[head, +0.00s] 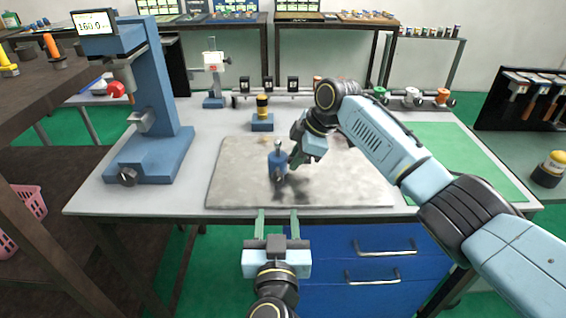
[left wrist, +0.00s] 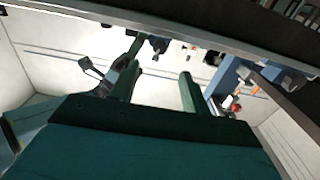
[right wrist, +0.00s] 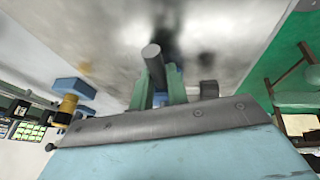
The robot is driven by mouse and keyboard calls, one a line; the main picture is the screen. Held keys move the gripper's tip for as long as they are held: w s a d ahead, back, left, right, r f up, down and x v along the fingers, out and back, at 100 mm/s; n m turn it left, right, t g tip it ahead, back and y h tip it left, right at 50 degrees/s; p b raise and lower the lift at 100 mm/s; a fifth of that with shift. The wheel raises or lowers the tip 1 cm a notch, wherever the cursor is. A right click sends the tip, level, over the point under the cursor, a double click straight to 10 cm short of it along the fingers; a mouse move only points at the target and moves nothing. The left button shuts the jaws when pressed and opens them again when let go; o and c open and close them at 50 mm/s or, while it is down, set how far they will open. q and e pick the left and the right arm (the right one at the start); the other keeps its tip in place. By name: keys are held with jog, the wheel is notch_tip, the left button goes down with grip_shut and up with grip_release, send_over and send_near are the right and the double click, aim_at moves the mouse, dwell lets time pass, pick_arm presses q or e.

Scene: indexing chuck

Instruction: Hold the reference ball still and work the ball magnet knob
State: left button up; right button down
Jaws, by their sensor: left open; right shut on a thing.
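The ball magnet, a small blue cylinder (head: 278,164) with a grey stem and rounded top, stands upright on the stone plate. In the right wrist view a grey rod (right wrist: 151,52) shows between the fingers. My right gripper (head: 294,157) comes from the right and is shut on this piece; its fingers (right wrist: 158,85) hide much of the grip. I cannot make out the knob or the ball clearly. My left gripper (head: 277,213) is open and empty, in front of the table's front edge and apart from the magnet. Its two fingers (left wrist: 155,85) show in the left wrist view.
The stone plate (head: 235,185) is mostly bare. Blue drawers (head: 340,275) with handles are below the table front.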

aim_at(278, 182)
pick_arm(q)
jog(key=w, duration=1)
jog(key=c, duration=1)
jog(key=n, duration=0.5)
jog(key=o, duration=1)
